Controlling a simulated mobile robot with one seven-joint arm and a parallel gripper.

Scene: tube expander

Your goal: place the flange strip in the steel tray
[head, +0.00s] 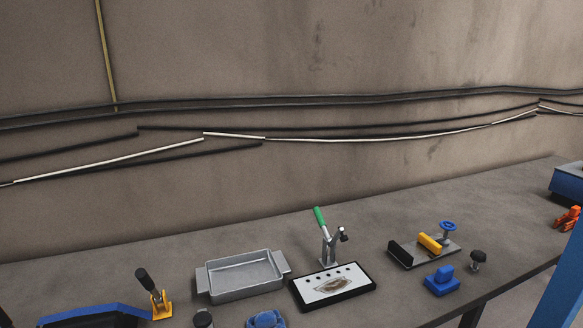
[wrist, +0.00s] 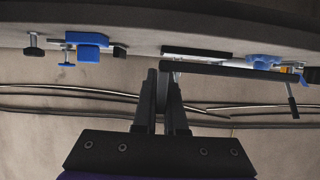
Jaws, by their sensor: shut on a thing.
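The steel tray (head: 240,275) is a shallow grey pan with a handle at each end. It stands on the bench left of the black-edged board in the head view, and its inside looks empty. My gripper (wrist: 165,78) shows only in the wrist view, with its two dark fingers close together. It is shut on a narrow dark piece, which looks to be the flange strip (wrist: 162,90). Little of the strip shows between the fingers, so its full shape is hidden. I cannot tell the exact distance from my gripper to the tray.
A black-edged board (head: 333,287) with a green-handled lever (head: 320,217) stands right of the tray. A black-handled orange clamp (head: 160,303) is to the left. Blue parts (head: 265,319) and a dark knob (head: 203,318) lie in front. The bench (head: 130,255) is bare behind the tray.

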